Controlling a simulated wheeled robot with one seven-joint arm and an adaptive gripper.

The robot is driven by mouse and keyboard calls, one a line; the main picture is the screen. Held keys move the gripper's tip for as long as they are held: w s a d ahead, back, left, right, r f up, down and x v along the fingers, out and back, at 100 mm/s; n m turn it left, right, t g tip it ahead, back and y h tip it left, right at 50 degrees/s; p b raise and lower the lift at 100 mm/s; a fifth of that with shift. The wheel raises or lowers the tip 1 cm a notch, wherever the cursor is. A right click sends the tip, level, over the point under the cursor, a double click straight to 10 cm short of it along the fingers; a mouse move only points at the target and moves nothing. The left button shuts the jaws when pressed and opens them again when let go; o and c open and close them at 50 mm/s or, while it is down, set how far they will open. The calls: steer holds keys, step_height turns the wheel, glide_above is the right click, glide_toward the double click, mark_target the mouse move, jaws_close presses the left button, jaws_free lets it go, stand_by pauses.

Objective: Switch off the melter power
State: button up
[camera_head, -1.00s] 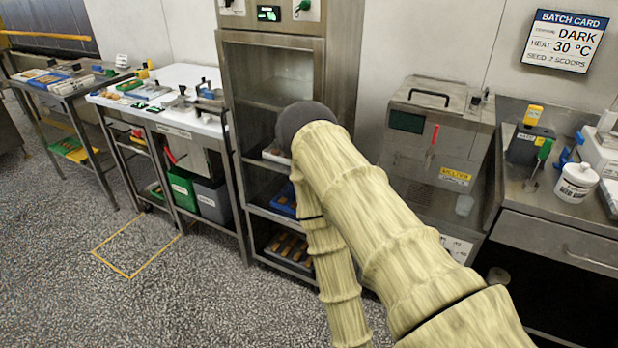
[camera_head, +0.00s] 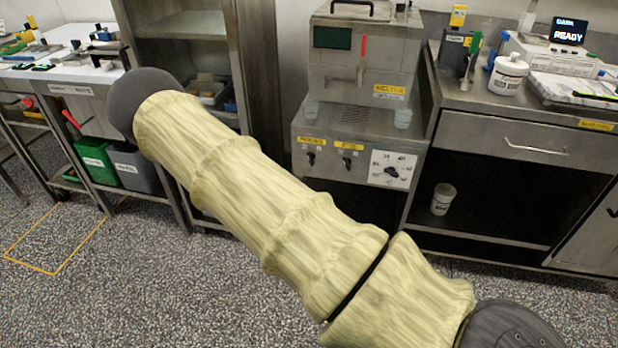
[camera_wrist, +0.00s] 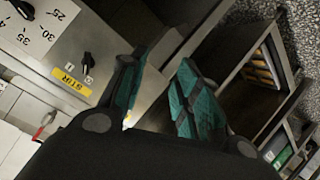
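The melter (camera_head: 340,80) is a steel box with a yellow label, standing on a steel base at centre right in the head view. The base's front carries a left knob (camera_head: 311,158) under a yellow label too small to read surely, a second knob (camera_head: 347,162) under another, and a white dial (camera_head: 391,170). In the wrist view the dial (camera_wrist: 35,30), the yellow STIR label (camera_wrist: 71,83) and its black knob (camera_wrist: 88,62) show at the left. My gripper (camera_wrist: 157,68) is open and empty beside this panel, its fingers apart. The left knob is not clearly visible there. The head view does not show my gripper.
A steel bench (camera_head: 510,100) with a white jar (camera_head: 508,74) and a scale adjoins the melter on the right. A steel rack (camera_head: 190,30) stands to its left. My arm crosses the head view's middle. The speckled floor in front is clear.

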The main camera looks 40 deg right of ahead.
mark_target(310, 162)
steer(key=w+d+r+m+t+h+b, duration=0.25)
steer(key=w+r+h+b, duration=0.2)
steer(key=w+r, duration=0.35)
steer(key=shift+n+y, duration=0.25)
steer(key=x, duration=0.4)
steer(key=f+b+x, duration=0.1)
steer(key=x, duration=0.6)
steer(key=shift+w+d+f+b, duration=0.15)
steer(key=shift+d+f+b, duration=0.05)
steer(key=shift+d+b, duration=0.15)
steer(key=shift+c, duration=0.4)
jaws_close()
